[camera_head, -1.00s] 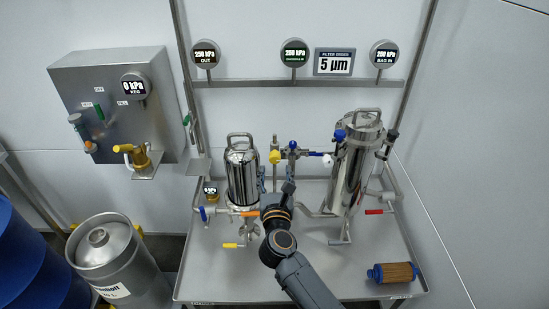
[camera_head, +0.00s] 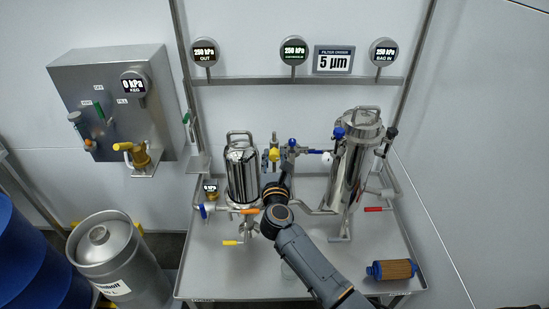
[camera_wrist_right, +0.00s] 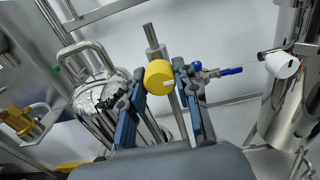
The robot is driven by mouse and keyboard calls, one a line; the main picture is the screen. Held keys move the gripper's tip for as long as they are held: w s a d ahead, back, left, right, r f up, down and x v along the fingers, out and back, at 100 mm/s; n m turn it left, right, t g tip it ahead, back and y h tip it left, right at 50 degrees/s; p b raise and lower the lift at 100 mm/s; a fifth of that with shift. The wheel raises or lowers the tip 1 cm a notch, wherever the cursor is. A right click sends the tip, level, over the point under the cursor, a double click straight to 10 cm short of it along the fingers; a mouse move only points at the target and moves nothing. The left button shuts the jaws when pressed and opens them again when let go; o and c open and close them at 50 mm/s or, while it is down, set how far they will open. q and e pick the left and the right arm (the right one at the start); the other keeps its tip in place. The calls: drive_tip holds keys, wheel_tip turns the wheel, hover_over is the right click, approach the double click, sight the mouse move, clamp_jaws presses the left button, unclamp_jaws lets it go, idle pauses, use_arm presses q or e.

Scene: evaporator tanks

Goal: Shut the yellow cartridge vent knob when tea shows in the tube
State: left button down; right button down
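The yellow vent knob (camera_head: 274,155) is on the pipework just right of the small steel cartridge housing (camera_head: 241,172). In the head view my right gripper (camera_head: 286,170) is just below and right of the knob. A thin upright tube (camera_wrist_right: 151,35) rises behind the knob; its contents cannot be made out. My left gripper is not in view.
A larger steel housing (camera_head: 354,165) stands to the right, with a white knob (camera_head: 327,157) and blue-handled valve (camera_head: 313,151) close by. An orange-and-blue filter (camera_head: 391,270) lies at the table's front right. Gauges hang on the rail. A steel keg (camera_head: 112,250) stands at left.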

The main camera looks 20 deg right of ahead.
drive_tip(key=shift+r+n+p, duration=0.1)
drive_tip(key=shift+n+p, duration=1.15)
drive_tip(key=shift+n, duration=0.25)
drive_tip(key=n+p, duration=0.3)
drive_tip(key=n, duration=0.2)
drive_tip(key=n+p, duration=0.2)
drive_tip(key=n, duration=0.3)
drive_tip(key=shift+n+p, duration=1.15)
drive_tip(key=shift+n, duration=1.25)
drive_tip(key=c, duration=1)
unclamp_jaws()
